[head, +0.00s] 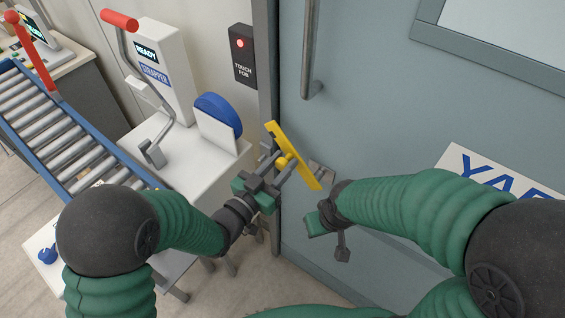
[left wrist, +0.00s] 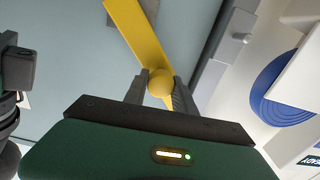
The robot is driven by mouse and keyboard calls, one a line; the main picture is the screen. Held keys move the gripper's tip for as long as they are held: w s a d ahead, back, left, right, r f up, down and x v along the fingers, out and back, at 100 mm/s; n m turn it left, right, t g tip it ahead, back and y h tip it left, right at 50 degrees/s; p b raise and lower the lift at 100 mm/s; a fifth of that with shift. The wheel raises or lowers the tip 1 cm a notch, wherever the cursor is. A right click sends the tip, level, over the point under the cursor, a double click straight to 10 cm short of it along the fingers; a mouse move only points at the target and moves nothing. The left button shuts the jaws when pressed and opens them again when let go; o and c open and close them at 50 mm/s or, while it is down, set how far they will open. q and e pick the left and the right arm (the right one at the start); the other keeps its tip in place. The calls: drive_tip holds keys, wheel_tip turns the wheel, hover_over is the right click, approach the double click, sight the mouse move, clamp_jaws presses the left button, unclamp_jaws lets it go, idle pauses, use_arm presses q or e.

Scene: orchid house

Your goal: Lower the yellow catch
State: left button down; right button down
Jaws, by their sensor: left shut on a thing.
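The yellow catch (head: 304,171) is a flat bar with a round knob, set aslant near the left edge of the grey-blue door (head: 375,120). Its upper end leans left in the head view. My left gripper (head: 281,163) is shut on the catch at its knob. In the left wrist view the catch (left wrist: 138,35) runs from the top toward my left fingertips (left wrist: 160,86), with the knob between them. My right gripper (head: 328,236) hangs in front of the door, right of and below the catch, and touches nothing I can make out. Its fingers do not show clearly.
A vertical door handle (head: 309,55) is above the catch. A touch-fob box (head: 243,57) with a red light is on the wall to the left. A white strapper machine (head: 160,75), its table and a roller conveyor (head: 65,130) fill the left side.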

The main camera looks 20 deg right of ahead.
use_arm(q)
drive_tip(key=shift+w+a+f+n+b, duration=0.35)
drive_tip(key=shift+w+f+n, duration=0.2)
drive_tip(key=shift+n, duration=0.35)
wheel_tip(320, 180, down, 6)
drive_tip(key=w+a+n+b, duration=0.1)
drive_tip(key=n, duration=0.6)
drive_tip(key=shift+w+a+f+n, duration=0.15)
drive_tip(key=shift+w+a+n, duration=0.1)
drive_tip(key=shift+w+n, duration=0.15)
drive_tip(key=shift+s+f, duration=0.1)
drive_tip(key=c, duration=1.3)
unclamp_jaws()
drive_tip(key=shift+o, duration=1.2)
drive_tip(key=shift+d+f, duration=0.1)
